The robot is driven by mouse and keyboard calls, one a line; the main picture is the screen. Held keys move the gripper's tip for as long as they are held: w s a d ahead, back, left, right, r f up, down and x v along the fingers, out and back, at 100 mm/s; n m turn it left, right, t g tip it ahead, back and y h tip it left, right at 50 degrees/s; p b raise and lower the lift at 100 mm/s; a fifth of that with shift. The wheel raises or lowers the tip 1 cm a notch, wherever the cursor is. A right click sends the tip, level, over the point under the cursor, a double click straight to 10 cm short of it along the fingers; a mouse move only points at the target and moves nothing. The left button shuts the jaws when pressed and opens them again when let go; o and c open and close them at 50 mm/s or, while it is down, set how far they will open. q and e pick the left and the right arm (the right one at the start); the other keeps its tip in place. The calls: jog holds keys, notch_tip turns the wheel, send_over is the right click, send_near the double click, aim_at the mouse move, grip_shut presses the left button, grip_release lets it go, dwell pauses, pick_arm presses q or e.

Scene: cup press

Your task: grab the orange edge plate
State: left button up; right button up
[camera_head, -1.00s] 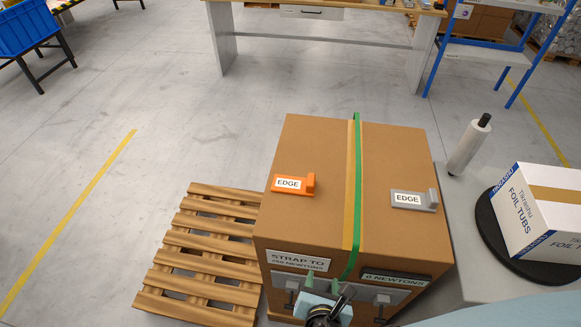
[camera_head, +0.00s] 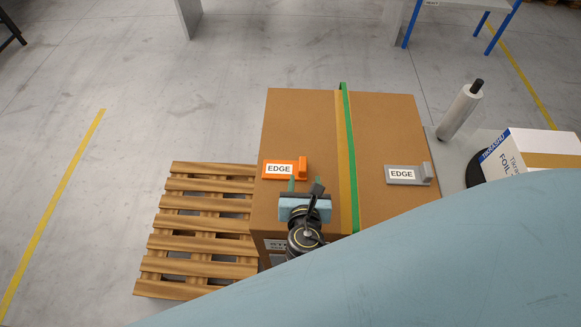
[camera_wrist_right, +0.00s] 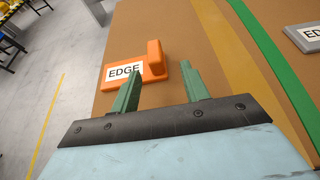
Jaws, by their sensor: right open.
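The orange edge plate (camera_head: 284,169) with an "EDGE" label lies on top of the large cardboard box (camera_head: 300,120), near its left edge. In the right wrist view the orange edge plate (camera_wrist_right: 133,72) lies just beyond the fingertips, its raised block toward the right finger. My right gripper (camera_head: 304,185) is over the box top, just on the near side of the plate. Its two green fingers (camera_wrist_right: 158,85) are open with nothing between them. My left gripper is not in view.
A grey edge plate (camera_head: 408,174) lies on the box's right half. A green strap (camera_head: 349,150) runs over the box between the plates. A wooden pallet (camera_head: 200,215) is at left. A wrap roll (camera_head: 460,112) and a white carton (camera_head: 530,152) stand at right.

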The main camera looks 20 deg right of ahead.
aim_at(303, 173)
jog(key=x, duration=0.5)
jog(key=shift+w+a, duration=0.2)
jog(key=shift+a, duration=0.05)
jog(key=shift+r, duration=0.1)
grip_shut()
